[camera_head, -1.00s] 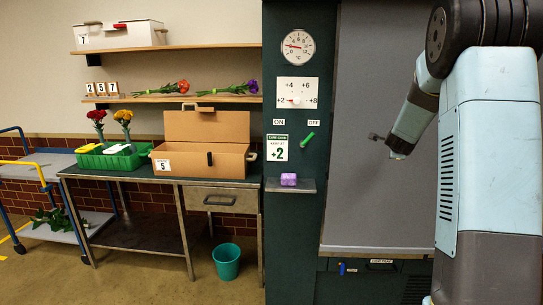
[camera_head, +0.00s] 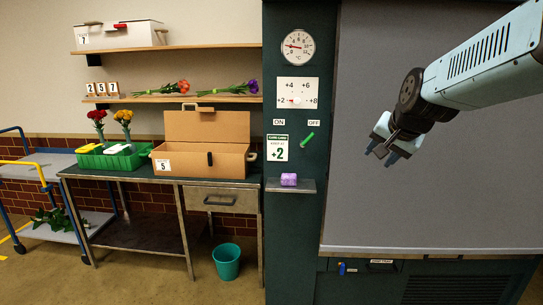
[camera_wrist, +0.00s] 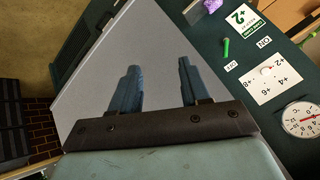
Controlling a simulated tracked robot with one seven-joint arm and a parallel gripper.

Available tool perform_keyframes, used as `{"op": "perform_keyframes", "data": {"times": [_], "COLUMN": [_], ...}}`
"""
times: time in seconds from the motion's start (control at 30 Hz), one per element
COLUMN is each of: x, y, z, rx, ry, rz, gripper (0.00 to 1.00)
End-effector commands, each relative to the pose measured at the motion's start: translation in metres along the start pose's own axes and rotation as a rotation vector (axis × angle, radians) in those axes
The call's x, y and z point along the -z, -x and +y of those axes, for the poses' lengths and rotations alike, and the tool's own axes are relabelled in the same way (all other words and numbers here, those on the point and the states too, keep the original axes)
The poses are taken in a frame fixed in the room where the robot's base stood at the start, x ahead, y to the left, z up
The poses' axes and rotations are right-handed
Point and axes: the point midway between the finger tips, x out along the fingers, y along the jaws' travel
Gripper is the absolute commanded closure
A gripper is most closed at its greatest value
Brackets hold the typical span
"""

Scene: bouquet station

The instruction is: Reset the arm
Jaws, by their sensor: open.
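My gripper (camera_head: 381,152) is at the right in the head view, in front of the large grey panel (camera_head: 440,205). Its jaws point down and to the left. In the wrist view my gripper (camera_wrist: 156,82) shows two blue-grey fingers spread apart, with only the grey panel behind them. It is open and holds nothing.
A green wall panel carries a dial gauge (camera_head: 296,46), a setting plate (camera_head: 297,93), a green lever (camera_head: 307,139) and a "+2" card (camera_head: 277,148). A workbench (camera_head: 158,177) with an open box (camera_head: 185,163) stands left.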

Motion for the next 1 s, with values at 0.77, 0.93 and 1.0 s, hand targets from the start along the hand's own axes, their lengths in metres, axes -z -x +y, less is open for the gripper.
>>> {"op": "perform_keyframes", "data": {"times": [0.77, 0.93, 1.0], "x": [-0.153, -0.153, -0.152], "y": [0.098, 0.098, 0.098], "z": [0.073, 0.073, 0.073], "rx": [-0.106, -0.106, -0.106], "ry": [0.628, 0.627, 0.627], "rz": [-0.215, -0.215, -0.215], "gripper": [0.54, 0.54, 0.54]}}
